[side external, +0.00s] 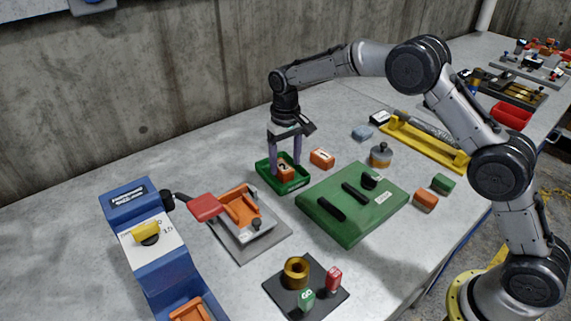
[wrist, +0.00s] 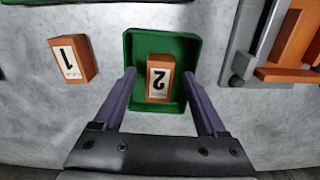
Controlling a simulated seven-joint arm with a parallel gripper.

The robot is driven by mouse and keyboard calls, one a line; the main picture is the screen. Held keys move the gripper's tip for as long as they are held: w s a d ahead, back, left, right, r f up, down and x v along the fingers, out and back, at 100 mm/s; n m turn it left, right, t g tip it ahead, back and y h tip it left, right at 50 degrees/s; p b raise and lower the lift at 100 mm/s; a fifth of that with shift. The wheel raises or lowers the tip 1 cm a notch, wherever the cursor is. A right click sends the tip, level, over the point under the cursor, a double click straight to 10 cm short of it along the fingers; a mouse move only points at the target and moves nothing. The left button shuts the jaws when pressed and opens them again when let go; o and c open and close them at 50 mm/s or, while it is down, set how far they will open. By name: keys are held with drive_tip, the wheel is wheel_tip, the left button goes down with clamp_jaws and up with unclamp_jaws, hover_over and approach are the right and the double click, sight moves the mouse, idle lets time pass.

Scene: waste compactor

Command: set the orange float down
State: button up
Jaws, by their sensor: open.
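An orange float labelled 2 (side external: 285,172) is in the small green tray (side external: 264,168). In the wrist view the float (wrist: 159,78) lies label up inside the tray (wrist: 190,45), with the tray floor showing around it. My gripper (side external: 284,168) points down over the tray. In the wrist view its two purple fingers (wrist: 160,76) are spread wide on either side of the float, with clear gaps between fingers and float. A second orange block labelled 1 (side external: 322,158) lies on the table beside the tray; it also shows in the wrist view (wrist: 72,59).
A green board with black handles (side external: 350,229) lies right of the tray. A grey plate with an orange fixture (side external: 262,241) and a blue machine with a red-ended lever (side external: 147,246) stand at the left. A dark pad with a brass ring (side external: 296,270) lies in front. The back left table is clear.

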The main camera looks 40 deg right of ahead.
sight(285, 169)
wheel_tip(285, 169, up, 11)
drive_tip(key=s+d+r+t, duration=0.2)
drive_tip(key=s+d+r, duration=0.1)
drive_tip(key=s+r, duration=0.55)
drive_tip(key=s+d+r+t, duration=0.1)
drive_tip(key=s+d+r, duration=0.15)
drive_tip(key=s, duration=0.75)
drive_tip(key=s+f+t, duration=0.1)
drive_tip(key=s+f, duration=0.2)
drive_tip(key=s, duration=0.6)
drive_tip(key=s+d+f+t, duration=0.1)
drive_tip(key=s+f, duration=0.1)
drive_tip(key=s, duration=0.8)
drive_tip(key=shift+s+d+f+n+t, duration=0.2)
drive_tip(key=shift+d+f+n+t, duration=0.1)
drive_tip(key=shift+f+n, duration=0.1)
